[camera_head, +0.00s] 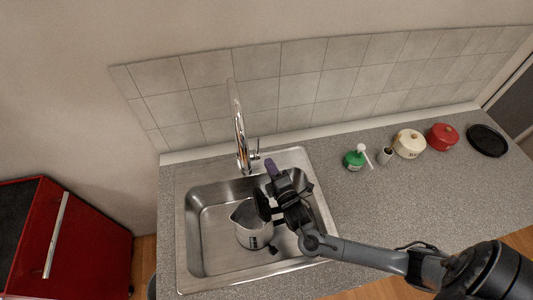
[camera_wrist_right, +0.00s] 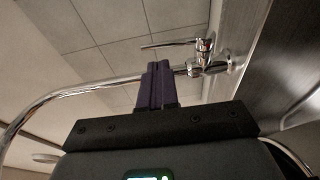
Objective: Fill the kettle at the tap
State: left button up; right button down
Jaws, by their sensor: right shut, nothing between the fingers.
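A silver kettle (camera_head: 248,226) stands in the sink (camera_head: 190,225), partly hidden behind my right gripper. The chrome tap (camera_head: 240,130) rises at the back of the sink, with its lever (camera_head: 256,150) on the right of its base. My right gripper (camera_head: 270,166) is shut and empty, with purple fingertips, above the sink between the kettle and the tap base. In the right wrist view the shut fingers (camera_wrist_right: 156,82) point toward the tap lever (camera_wrist_right: 170,44), and the spout (camera_wrist_right: 60,93) curves to the left. I cannot tell whether water runs. My left gripper is not in view.
A green soap bottle (camera_head: 354,160), a small grey cup (camera_head: 385,156), a cream pot (camera_head: 408,143), a red pot (camera_head: 442,137) and a black plate (camera_head: 487,140) stand along the back right. The counter (camera_head: 400,205) in front is clear. A red cabinet (camera_head: 90,245) stands at left.

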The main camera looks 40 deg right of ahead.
jog(key=v, duration=0.7)
jog(key=c, duration=0.8)
grip_release()
jog(key=shift+w, duration=0.1)
jog(key=shift+c, duration=0.2)
jog(key=shift+f, duration=0.1)
